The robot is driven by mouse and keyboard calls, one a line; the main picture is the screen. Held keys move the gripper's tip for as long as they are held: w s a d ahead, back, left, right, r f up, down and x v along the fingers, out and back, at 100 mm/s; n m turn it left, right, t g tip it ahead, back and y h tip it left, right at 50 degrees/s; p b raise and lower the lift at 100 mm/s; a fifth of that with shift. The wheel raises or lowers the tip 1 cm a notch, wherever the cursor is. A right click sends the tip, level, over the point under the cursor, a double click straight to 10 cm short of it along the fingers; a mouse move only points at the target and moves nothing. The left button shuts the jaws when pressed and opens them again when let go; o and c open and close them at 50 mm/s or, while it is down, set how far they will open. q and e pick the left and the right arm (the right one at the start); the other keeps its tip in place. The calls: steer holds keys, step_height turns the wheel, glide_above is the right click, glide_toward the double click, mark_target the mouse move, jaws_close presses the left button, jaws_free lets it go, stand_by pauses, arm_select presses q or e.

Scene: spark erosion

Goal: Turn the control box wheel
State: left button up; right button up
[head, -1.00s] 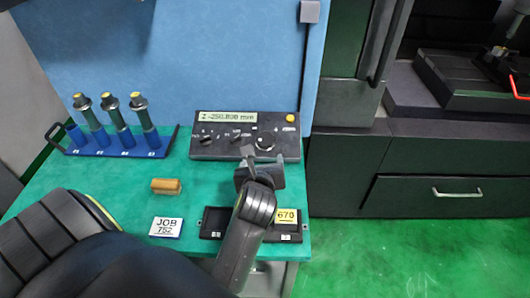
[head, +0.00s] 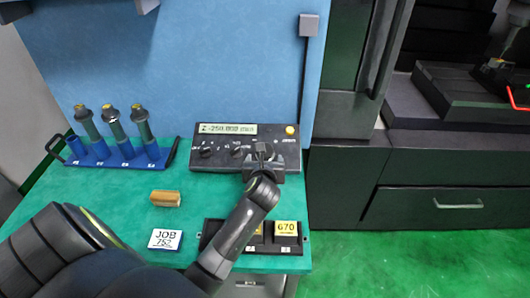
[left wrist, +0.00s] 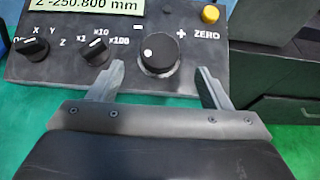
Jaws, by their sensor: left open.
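The control box (head: 220,148) is a dark grey panel with a lit display (head: 228,128) at the back of the green table. In the left wrist view the display reads Z -250.800 mm. In the head view my gripper (head: 263,155) hides the wheel. My right gripper is not in view.
Two smaller selector knobs (left wrist: 96,51) and (left wrist: 34,48) sit left of the wheel, and a yellow ZERO button (left wrist: 210,14) sits right. A blue rack (head: 118,155) holds several tools.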

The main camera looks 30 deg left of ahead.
arm_select(q)
steer(key=shift+x, duration=3.2)
steer(key=c, duration=1)
steer(key=shift+d+n, duration=0.1)
steer(key=shift+n, duration=0.3)
